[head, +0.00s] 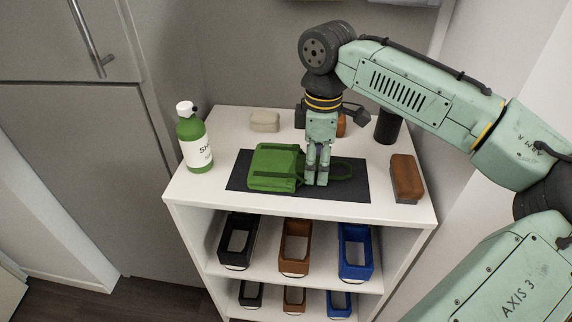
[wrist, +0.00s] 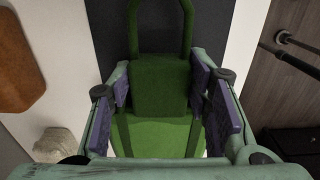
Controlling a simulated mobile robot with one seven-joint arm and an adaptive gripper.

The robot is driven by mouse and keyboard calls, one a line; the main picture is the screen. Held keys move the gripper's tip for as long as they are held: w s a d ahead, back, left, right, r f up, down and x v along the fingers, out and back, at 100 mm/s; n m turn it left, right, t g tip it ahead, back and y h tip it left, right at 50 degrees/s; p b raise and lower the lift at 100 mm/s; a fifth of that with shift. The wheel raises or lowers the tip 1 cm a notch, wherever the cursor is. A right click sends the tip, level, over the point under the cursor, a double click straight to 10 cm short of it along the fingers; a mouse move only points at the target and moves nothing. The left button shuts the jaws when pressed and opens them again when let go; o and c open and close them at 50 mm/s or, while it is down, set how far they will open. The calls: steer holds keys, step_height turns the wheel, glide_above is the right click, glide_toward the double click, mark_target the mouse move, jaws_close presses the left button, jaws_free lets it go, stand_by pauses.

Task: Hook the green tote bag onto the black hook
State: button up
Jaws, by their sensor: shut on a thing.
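The green tote bag (head: 272,168) lies flat on a dark mat (head: 346,190) on top of the white shelf unit, its strap loop reaching right past my gripper. My gripper (head: 317,180) points down at the bag's right end. In the wrist view the bag (wrist: 160,88) sits between the purple finger pads of my gripper (wrist: 165,95), which is shut on its upper part near the strap. The bag still appears to rest on the mat. I cannot make out a black hook in either view.
A beige block (head: 265,121), a black cylinder (head: 388,126) and a brown brush-like block (head: 406,178) are also on top. Open bins, including a blue one (head: 356,268), fill the shelves below.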

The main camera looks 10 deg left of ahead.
mark_target(317, 163)
steer(key=shift+r+p, duration=2.55)
steer(key=shift+p, duration=0.1)
steer(key=o, duration=0.7)
jaws_close()
